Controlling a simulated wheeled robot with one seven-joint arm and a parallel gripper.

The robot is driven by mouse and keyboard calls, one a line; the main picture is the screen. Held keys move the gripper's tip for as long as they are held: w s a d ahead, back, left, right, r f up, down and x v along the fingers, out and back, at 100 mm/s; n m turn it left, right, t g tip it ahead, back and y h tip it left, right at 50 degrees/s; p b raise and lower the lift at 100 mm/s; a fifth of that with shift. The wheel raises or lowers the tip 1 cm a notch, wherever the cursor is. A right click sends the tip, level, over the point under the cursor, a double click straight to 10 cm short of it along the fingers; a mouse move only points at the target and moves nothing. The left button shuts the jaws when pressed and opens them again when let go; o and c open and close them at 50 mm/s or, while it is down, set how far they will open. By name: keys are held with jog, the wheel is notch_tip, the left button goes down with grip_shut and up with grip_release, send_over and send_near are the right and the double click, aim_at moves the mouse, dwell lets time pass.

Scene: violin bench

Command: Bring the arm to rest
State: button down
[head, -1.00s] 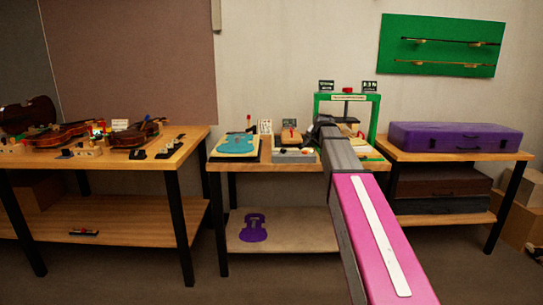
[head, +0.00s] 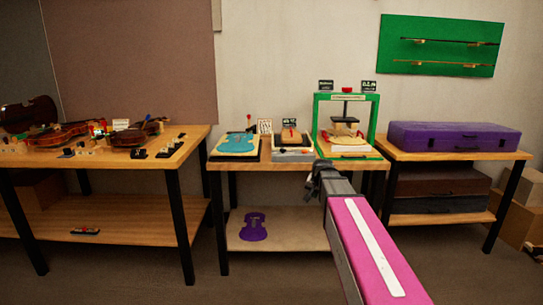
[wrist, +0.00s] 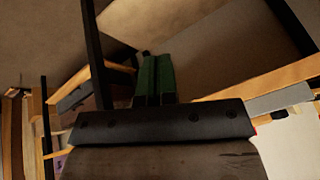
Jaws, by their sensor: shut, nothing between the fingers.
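My arm reaches up from the lower right of the head view. My gripper (head: 318,183) is at its end, in front of the middle bench (head: 293,165) and just below the level of its top. It is shut and empty. In the wrist view my gripper's two green fingers (wrist: 154,80) lie side by side, with nothing between them.
A green press (head: 346,120), a teal violin plate (head: 237,143) and small trays stand on the middle bench. Violins (head: 62,134) lie on the left bench. A purple case (head: 455,137) lies on the right bench. The floor in front is clear.

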jog(key=s+f+n+g, duration=0.2)
jog(key=s+f, duration=0.7)
jog(key=s, duration=0.3)
jog(key=s+f+n+g, duration=0.2)
jog(key=s+f+g, duration=0.1)
jog(key=s+f, duration=0.6)
jog(key=s, duration=0.3)
jog(key=shift+s+n+h, duration=0.25)
jog(key=shift+n+h, duration=0.05)
jog(key=shift+n, duration=0.1)
dwell(5.2)
